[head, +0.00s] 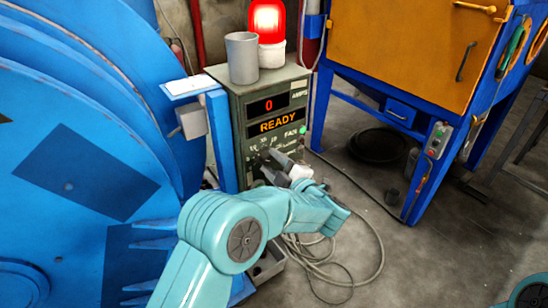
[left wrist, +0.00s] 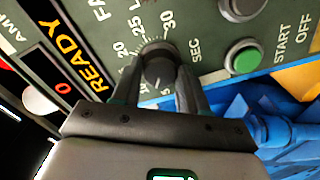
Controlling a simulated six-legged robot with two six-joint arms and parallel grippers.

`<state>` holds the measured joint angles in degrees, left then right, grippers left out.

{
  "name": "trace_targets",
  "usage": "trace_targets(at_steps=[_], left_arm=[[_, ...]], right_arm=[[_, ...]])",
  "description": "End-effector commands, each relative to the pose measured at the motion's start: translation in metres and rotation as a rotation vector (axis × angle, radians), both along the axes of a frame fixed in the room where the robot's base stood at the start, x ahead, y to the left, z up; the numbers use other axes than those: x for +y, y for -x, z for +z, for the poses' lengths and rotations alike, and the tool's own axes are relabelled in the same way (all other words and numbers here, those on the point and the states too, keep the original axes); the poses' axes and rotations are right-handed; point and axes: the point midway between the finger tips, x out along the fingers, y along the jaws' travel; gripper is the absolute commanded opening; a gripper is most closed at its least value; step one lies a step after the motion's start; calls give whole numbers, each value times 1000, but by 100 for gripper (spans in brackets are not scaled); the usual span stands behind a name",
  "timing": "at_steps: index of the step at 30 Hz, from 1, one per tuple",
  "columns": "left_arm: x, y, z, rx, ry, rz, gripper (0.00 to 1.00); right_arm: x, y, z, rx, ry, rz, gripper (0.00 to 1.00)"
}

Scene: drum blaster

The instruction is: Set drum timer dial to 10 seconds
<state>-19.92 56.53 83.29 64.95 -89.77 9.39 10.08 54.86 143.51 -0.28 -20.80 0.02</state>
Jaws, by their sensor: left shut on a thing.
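The timer dial (left wrist: 160,66) is a dark round knob on the grey-green control panel (left wrist: 205,30), with printed numbers such as 20, 25 and 30 and the word SEC around it. My left gripper (left wrist: 158,88) is shut on the dial, one finger on each side. Where the dial points is not clear. In the head view, my left gripper (head: 272,165) reaches the lower front of the control box (head: 232,120) and hides most of the dial. The displays read 0 (head: 268,105) and READY (head: 275,125). My right gripper is out of view.
A grey cup (head: 241,58) and a lit red beacon (head: 267,20) stand on the box. The blue drum (head: 70,80) is left; an orange cabinet (head: 420,45) is right.

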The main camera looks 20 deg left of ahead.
Motion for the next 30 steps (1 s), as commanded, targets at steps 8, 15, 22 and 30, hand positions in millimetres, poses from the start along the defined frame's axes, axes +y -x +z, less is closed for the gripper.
trace_targets(at_steps=[8,15,22,30], left_arm=[[1,0,2,136,-108,0,13],[1,0,1,196,-155,0,13],[1,0,1,214,-169,0,13],[1,0,0,214,-169,0,13]], right_arm=[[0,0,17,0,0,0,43],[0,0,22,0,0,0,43],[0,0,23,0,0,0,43],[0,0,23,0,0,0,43]])
